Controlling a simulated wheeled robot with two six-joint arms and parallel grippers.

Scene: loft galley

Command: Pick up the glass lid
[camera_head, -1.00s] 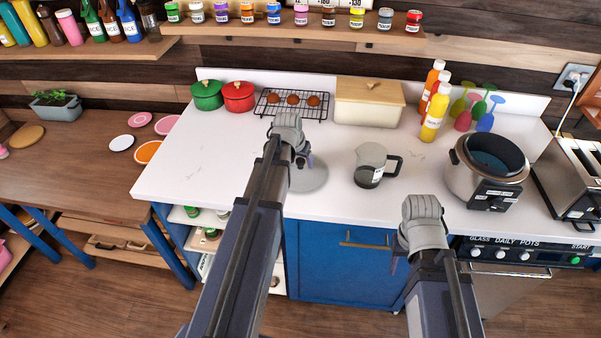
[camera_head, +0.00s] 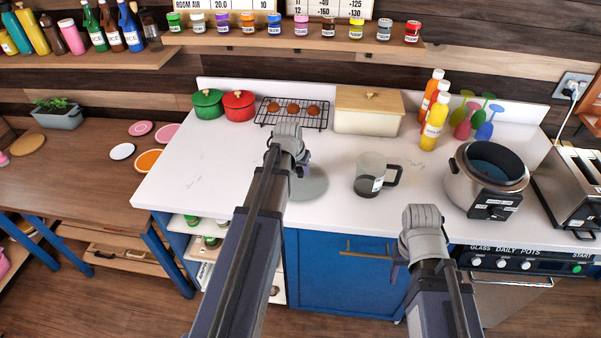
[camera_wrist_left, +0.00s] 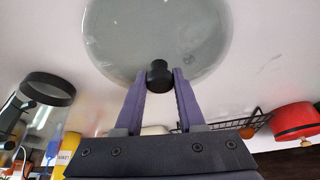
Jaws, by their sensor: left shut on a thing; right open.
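The glass lid (camera_head: 310,187) is a clear grey disc over the white counter, partly hidden behind my left arm in the head view. In the left wrist view the lid (camera_wrist_left: 150,40) shows with a black knob (camera_wrist_left: 159,74) on it. My left gripper (camera_wrist_left: 160,82) has its purple fingers on both sides of the knob and is shut on it. In the head view my left gripper (camera_head: 300,165) is mostly hidden by its own wrist. I cannot tell whether the lid touches the counter. My right gripper (camera_head: 397,255) is open and empty in front of the counter edge.
A glass jug (camera_head: 370,172) stands right of the lid, with a cooker (camera_head: 486,170) further right. Behind are a wire rack (camera_head: 293,115), a cream bread box (camera_head: 367,112), red and green pots (camera_head: 208,103) and bottles (camera_head: 434,128). The counter's left part is clear.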

